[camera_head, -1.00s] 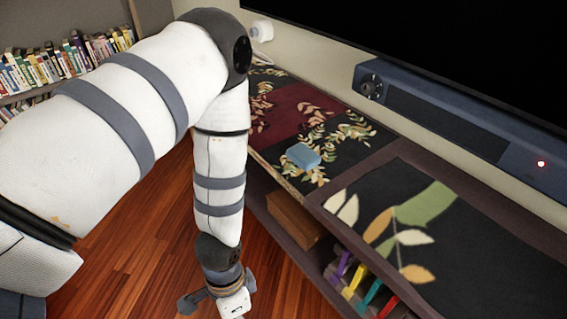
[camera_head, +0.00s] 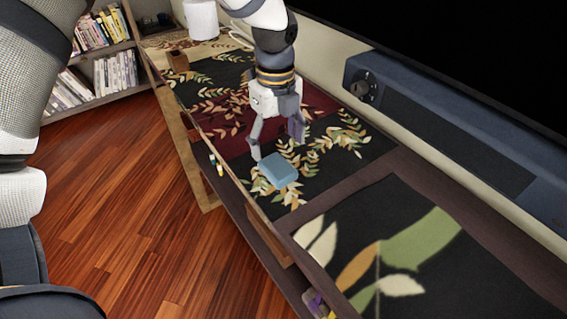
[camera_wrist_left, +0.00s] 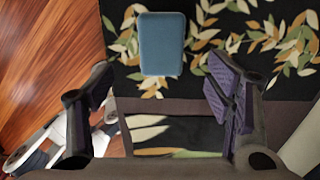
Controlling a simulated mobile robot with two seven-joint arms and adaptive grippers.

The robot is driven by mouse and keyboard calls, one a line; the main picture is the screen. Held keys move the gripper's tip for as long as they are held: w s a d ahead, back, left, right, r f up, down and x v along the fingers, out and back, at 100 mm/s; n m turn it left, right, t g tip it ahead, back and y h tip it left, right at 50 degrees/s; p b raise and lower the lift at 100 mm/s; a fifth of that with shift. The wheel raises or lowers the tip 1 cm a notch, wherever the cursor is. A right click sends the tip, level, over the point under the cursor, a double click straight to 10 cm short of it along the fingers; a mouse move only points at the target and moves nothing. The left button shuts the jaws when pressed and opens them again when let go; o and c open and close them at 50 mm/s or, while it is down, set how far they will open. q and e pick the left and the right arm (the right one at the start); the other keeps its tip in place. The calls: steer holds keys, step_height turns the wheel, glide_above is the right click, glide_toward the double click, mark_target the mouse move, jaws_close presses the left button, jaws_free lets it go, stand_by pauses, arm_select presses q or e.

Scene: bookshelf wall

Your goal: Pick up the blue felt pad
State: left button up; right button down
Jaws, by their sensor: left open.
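The blue felt pad (camera_head: 277,171) lies flat on the leaf-patterned cloth of the shelf top in the head view, near its front edge. In the left wrist view the blue felt pad (camera_wrist_left: 161,44) shows whole, at the top, beyond the fingertips and a little left of the midline between them. My left gripper (camera_head: 277,143) is above the shelf top, just behind the pad in the head view, with its fingers spread and nothing between them. Its two fingers also show wide apart in the left wrist view (camera_wrist_left: 160,85). My right gripper is not in view.
A dark blue soundbar (camera_head: 440,130) runs along the wall behind the shelf top, below a black screen (camera_head: 480,45). The wooden floor (camera_head: 150,200) in front is clear. Bookshelves (camera_head: 100,70) stand at the back left.

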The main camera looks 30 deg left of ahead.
mark_target(278, 166)
arm_select(q)
step_height(278, 166, down, 8)
steer(key=shift+w+a+r+b, duration=0.1)
steer(key=shift+w+b, duration=0.05)
steer(key=shift+b, duration=0.2)
steer(key=c, duration=1.3)
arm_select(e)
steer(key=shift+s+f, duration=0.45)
